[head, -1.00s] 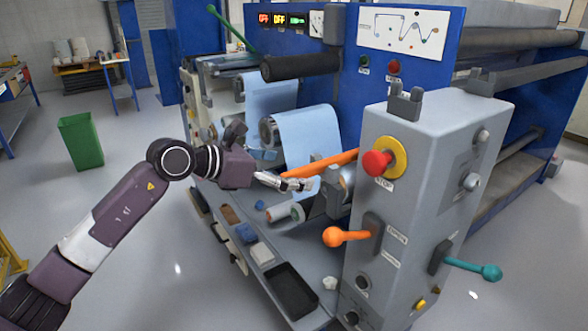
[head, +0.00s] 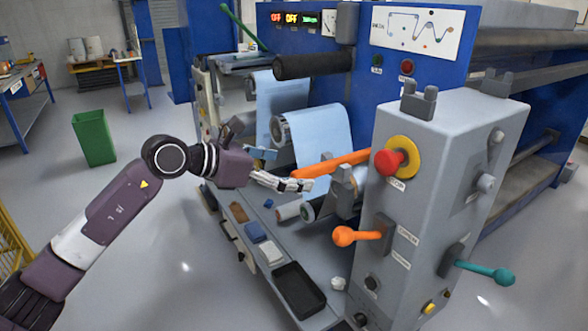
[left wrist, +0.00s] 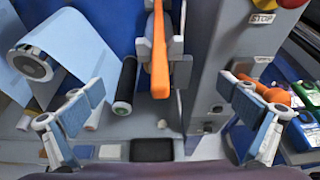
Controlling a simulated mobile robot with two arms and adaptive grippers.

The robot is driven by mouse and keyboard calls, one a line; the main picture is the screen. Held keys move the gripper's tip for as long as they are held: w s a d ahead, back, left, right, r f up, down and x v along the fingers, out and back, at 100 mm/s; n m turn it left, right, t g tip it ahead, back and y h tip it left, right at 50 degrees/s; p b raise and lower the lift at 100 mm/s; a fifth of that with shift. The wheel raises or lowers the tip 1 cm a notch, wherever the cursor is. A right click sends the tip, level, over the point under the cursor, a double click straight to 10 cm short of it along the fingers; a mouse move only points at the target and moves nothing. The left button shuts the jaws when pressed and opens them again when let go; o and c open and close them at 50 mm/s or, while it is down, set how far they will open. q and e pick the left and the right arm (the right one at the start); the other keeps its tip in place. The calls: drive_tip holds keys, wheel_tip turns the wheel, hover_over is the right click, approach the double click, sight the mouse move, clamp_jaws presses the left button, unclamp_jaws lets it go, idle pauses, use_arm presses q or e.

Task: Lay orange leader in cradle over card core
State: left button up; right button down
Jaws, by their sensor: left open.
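The orange leader (head: 330,165) is a long orange bar. It slants up to the right and lies across the upper part of a grey bracket that looks like the cradle (head: 346,188). In the left wrist view the orange leader (left wrist: 160,62) sits between two pale uprights of the cradle (left wrist: 180,70). A short roll with a brownish end, perhaps the card core (head: 289,211), is low and left of the bracket. My left gripper (head: 285,168) is open beside the leader's left end.
Blue film rolls (head: 318,135) hang behind the gripper. A grey control post (head: 440,190) with a red stop button (head: 390,162) and an orange-knobbed lever (head: 345,236) stands close on the right. A black tray (head: 298,290) lies on the shelf below. A green bin (head: 94,138) stands left.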

use_arm(q)
drive_tip(key=shift+a, duration=0.15)
drive_tip(key=shift+f+b+v, duration=0.25)
drive_tip(key=shift+b+v, duration=0.05)
drive_tip(key=shift+v, duration=0.85)
drive_tip(key=shift+s, duration=0.1)
